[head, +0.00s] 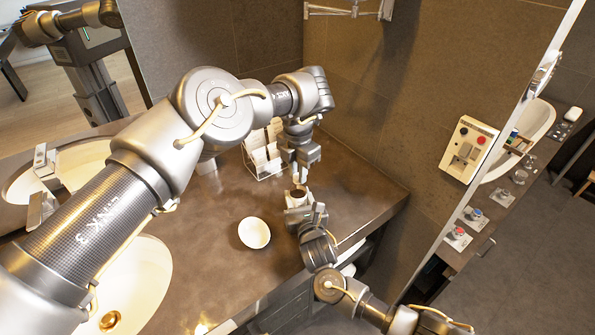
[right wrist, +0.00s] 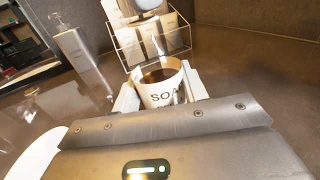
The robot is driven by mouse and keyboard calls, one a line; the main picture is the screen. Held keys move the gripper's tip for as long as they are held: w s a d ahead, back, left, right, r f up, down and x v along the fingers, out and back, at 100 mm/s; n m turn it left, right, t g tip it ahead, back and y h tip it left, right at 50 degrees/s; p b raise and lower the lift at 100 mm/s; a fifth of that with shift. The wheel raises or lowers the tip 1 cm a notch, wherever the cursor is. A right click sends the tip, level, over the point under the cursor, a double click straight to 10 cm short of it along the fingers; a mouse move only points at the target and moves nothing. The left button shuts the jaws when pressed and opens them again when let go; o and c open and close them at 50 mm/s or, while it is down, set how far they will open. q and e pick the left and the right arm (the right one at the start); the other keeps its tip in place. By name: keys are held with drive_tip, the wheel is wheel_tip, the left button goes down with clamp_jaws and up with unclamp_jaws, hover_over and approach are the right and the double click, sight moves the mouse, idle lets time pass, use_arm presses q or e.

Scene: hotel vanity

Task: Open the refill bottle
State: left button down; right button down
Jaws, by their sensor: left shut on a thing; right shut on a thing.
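The refill bottle (right wrist: 162,86) is white with dark letters starting "SOA" and a dark brown round top, where I see no cap seated. It stands upright between the fingers of my right gripper (right wrist: 161,95), which is shut on it. In the head view the bottle (head: 298,191) is small and partly hidden by my right gripper (head: 300,207). My left gripper (head: 302,176) points down from above, shut on what seems to be the bottle's cap; its fingers hide most of it. A grey rounded piece (right wrist: 146,5) shows above the bottle in the right wrist view, apart from the top.
A white bowl (head: 254,233) sits left of my right gripper. A wire rack with folded white cloths or cards (head: 263,155) stands behind. A grey pump bottle (right wrist: 76,45) stands at the back left in the right wrist view. Two basins lie left; the counter's right is clear.

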use_arm(q)
drive_tip(key=n, duration=0.9)
drive_tip(key=shift+n, duration=0.3)
drive_tip(key=n, duration=0.2)
drive_tip(key=shift+n, duration=0.3)
use_arm(e)
drive_tip(key=shift+d, duration=0.1)
use_arm(q)
drive_tip(key=n, duration=0.5)
drive_tip(key=shift+s, duration=0.1)
drive_tip(key=n, duration=0.5)
drive_tip(key=shift+d, duration=0.1)
drive_tip(key=n, duration=0.2)
drive_tip(key=shift+n, duration=0.4)
drive_tip(key=n, duration=0.4)
drive_tip(key=shift+n, duration=0.4)
drive_tip(key=n, duration=0.4)
drive_tip(key=shift+n, duration=0.3)
